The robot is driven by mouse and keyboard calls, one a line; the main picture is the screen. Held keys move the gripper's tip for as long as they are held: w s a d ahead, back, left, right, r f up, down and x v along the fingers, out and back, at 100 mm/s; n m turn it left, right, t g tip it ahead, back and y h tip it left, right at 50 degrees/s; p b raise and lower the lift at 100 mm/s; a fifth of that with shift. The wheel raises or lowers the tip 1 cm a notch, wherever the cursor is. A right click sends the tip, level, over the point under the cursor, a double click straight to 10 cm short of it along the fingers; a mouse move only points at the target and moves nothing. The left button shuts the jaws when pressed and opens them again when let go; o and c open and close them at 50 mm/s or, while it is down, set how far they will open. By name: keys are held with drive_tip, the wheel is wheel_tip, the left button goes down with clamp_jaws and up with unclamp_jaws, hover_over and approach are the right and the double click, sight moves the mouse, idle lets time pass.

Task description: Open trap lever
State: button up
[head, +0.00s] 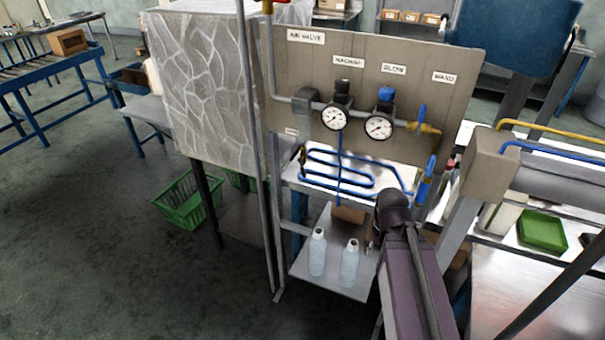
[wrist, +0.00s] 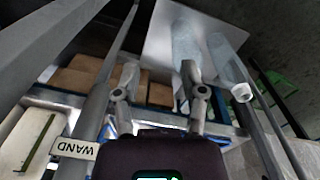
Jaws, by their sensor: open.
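The grey panel (head: 395,95) carries pipes, two gauges (head: 335,117) and labels in the head view. A small unreadable label (head: 291,131) sits at its lower left, and a small dark and orange fitting (head: 302,157) hangs under the left grey block. It may be the trap lever, but I cannot tell for sure. My gripper (wrist: 158,88) is open and empty in the wrist view, its two fingers apart. In the head view my arm hides the fingers, right of the bottles and well away from that fitting. No trap lever is clear in the wrist view.
Two clear bottles (head: 317,252) (head: 349,263) stand on the low shelf (head: 300,268). Blue tubing (head: 340,178) loops above them. Vertical grey pipes (head: 259,150) run down the panel's left side. A blue-handled valve (head: 422,117) is at right. Green baskets (head: 187,203) stand on the floor.

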drive_tip(key=w+a+f+n+h+b, duration=0.3)
drive_tip(key=w+n+h+b, duration=0.15)
drive_tip(key=w+n, duration=0.25)
drive_tip(key=n+t+h+b, duration=0.9)
drive_tip(key=n+t+h, duration=0.1)
drive_tip(key=n, duration=1)
approach(303, 173)
drive_tip(key=v, duration=0.4)
drive_tip(key=shift+w+d+f, duration=0.15)
drive_tip(key=shift+w+f, duration=0.1)
drive_tip(key=shift+f, duration=0.1)
drive_tip(key=shift+d, duration=0.1)
drive_tip(key=x, duration=1.3)
drive_tip(key=shift+w+d+r, duration=0.15)
drive_tip(key=shift+w+d, duration=0.1)
drive_tip(key=shift+w, duration=0.1)
clamp_jaws()
